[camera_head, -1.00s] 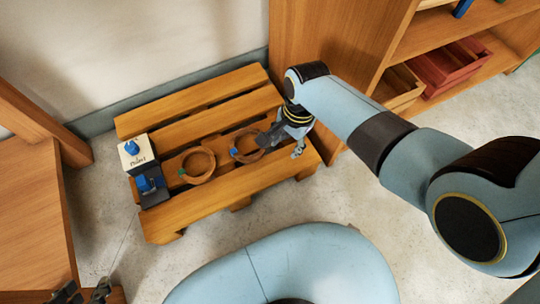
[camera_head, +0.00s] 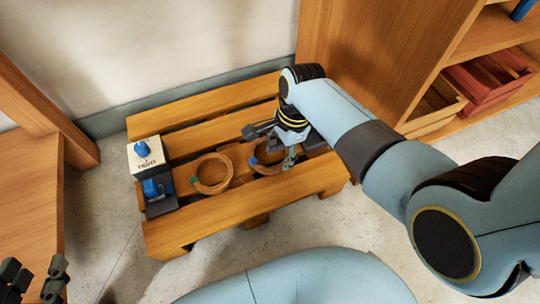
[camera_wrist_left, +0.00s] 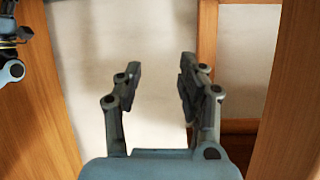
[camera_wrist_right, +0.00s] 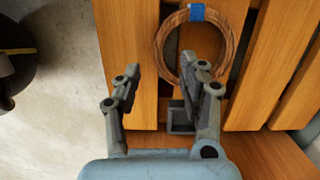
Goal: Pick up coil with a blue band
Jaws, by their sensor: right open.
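The coil with a blue band (camera_head: 264,172) is a brown ring lying on the wooden pallet (camera_head: 190,225), partly hidden by my right gripper (camera_head: 269,148) in the head view. In the right wrist view the coil (camera_wrist_right: 235,45) lies beyond the fingertips, with its blue band (camera_wrist_right: 197,12) at the far side. My right gripper (camera_wrist_right: 162,78) is open and empty; its right finger overlaps the coil's near edge in the picture. I cannot tell its height above it. My left gripper (camera_wrist_left: 158,80) is open and empty, far from the coil, at the head view's lower left (camera_head: 35,280).
A similar coil with a green band (camera_head: 212,187) lies just left. A white block with a blue top (camera_head: 146,155) and a dark piece with a blue part (camera_head: 158,190) sit at the pallet's left end. A shelf with a red crate (camera_head: 490,85) stands right.

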